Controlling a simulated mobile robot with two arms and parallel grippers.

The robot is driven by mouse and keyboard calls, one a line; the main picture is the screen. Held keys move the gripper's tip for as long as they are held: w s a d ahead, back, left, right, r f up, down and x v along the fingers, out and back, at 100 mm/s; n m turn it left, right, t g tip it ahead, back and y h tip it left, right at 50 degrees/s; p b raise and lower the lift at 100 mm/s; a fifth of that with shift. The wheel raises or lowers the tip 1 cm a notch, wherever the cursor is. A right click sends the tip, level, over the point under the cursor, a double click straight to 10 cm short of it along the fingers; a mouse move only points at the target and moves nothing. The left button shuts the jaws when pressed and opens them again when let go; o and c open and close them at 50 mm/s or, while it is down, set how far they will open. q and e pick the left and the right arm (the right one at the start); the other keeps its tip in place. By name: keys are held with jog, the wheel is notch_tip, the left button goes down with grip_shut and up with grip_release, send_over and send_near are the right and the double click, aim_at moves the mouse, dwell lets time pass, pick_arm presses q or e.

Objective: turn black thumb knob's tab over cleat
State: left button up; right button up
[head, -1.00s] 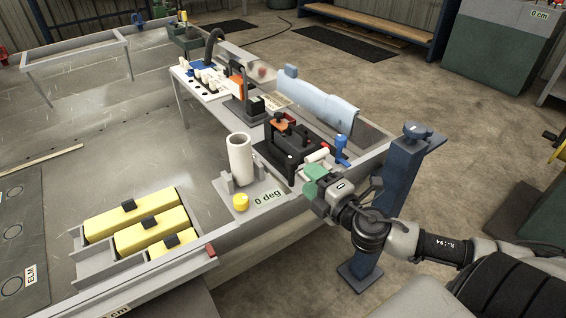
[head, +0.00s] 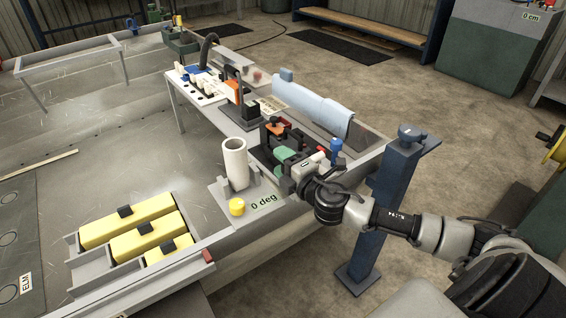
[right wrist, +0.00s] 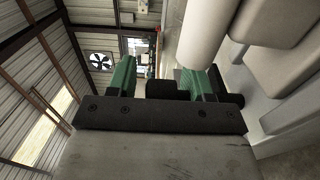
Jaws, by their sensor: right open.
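My right gripper (head: 283,158) has green fingertips and is at the near side of the black box-like unit (head: 262,155) on the bench. It covers much of that unit's front. An orange piece (head: 275,127) and a dark handle sit on top of the unit. In the right wrist view the green fingers (right wrist: 166,84) stand apart, with a small black part (right wrist: 160,90) showing between them. I cannot tell whether this is the thumb knob, or whether the fingers touch it. I cannot make out the tab and cleat. My left gripper is not in view.
A pale upright tube (head: 235,163) and a yellow knob (head: 237,207) stand left of my gripper, by the "0 deg" plate (head: 264,203). A blue post (head: 398,190) stands close to my right arm.

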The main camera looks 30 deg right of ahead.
jog(key=c, duration=0.9)
